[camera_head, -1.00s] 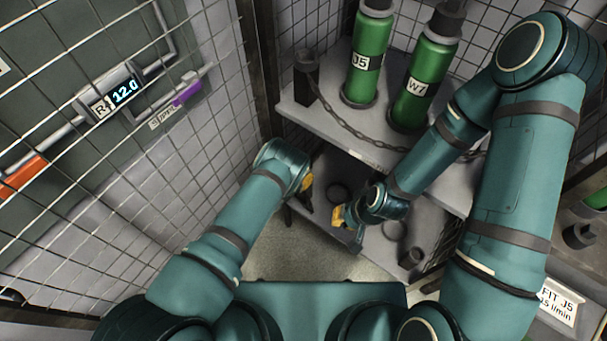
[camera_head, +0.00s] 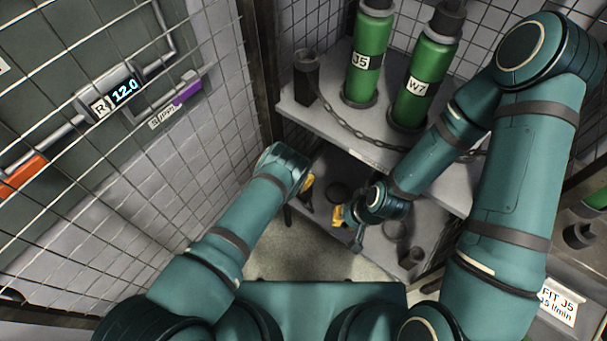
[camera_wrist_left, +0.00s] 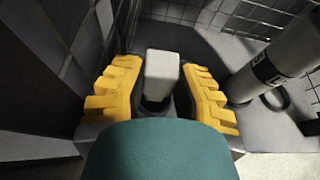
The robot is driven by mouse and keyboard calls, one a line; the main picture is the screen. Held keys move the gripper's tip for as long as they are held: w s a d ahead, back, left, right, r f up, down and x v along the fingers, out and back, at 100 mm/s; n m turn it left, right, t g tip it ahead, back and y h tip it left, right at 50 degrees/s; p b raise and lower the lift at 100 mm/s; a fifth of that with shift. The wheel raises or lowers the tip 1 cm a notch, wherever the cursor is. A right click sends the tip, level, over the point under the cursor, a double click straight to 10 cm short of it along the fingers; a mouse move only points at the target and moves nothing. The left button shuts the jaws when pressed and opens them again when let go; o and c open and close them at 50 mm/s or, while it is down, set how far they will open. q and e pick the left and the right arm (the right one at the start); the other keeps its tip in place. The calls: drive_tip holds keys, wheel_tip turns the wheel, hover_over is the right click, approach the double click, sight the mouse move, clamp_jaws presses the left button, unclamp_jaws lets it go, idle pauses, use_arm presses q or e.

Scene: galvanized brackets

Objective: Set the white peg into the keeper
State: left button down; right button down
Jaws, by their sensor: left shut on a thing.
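In the left wrist view the white peg (camera_wrist_left: 162,68), with a squared pale top, stands between the yellow fingers of my left gripper (camera_wrist_left: 160,95), which is shut on it. A dark round collar (camera_wrist_left: 152,106) shows just below the pale top; I cannot tell whether it is the keeper or how the peg sits relative to it. In the head view my left gripper (camera_head: 307,188) is over the left side of the lower shelf, and the peg is hidden there. My right gripper (camera_head: 346,222) is over the same shelf, turned so that its opening cannot be judged.
The lower shelf (camera_head: 375,260) carries dark rings (camera_head: 394,229) and a short dark cup (camera_head: 411,258). Green cylinders (camera_head: 368,55) stand on the upper shelf behind a hanging chain (camera_head: 345,127). Wire mesh (camera_head: 190,130) closes the left side. A grey cylinder (camera_wrist_left: 275,62) stands right in the wrist view.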

use_arm(q)
drive_tip(key=shift+f, duration=1.35)
drive_tip(key=c, duration=0.7)
unclamp_jaws()
drive_tip(key=shift+c, duration=0.2)
